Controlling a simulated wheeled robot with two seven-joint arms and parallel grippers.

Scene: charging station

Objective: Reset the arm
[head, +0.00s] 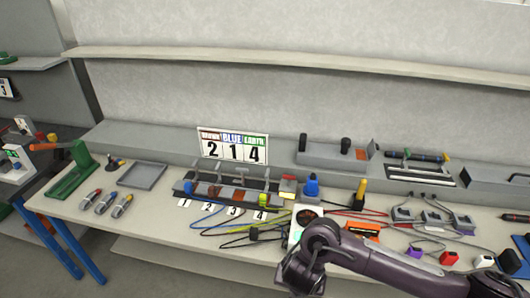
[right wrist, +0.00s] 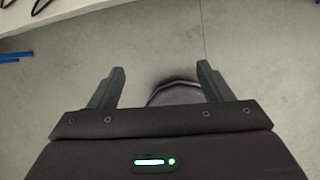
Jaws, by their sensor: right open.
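My right arm (head: 390,265) comes in from the lower right in the head view and bends down in front of the table's front edge. In that view its gripper is hidden or out of frame below. In the right wrist view my right gripper (right wrist: 161,78) is open, with its two fingers apart and nothing between them but the grey floor and a rounded dark part behind. My left arm and gripper are not in either view.
The long table (head: 150,225) holds a sign (head: 233,146) reading 2 1 4, a cable rack with numbered tags, a grey tray (head: 142,176), a green lever tool (head: 72,172), a meter and several chargers. Blue legs stand at the left. Floor below the right gripper looks clear.

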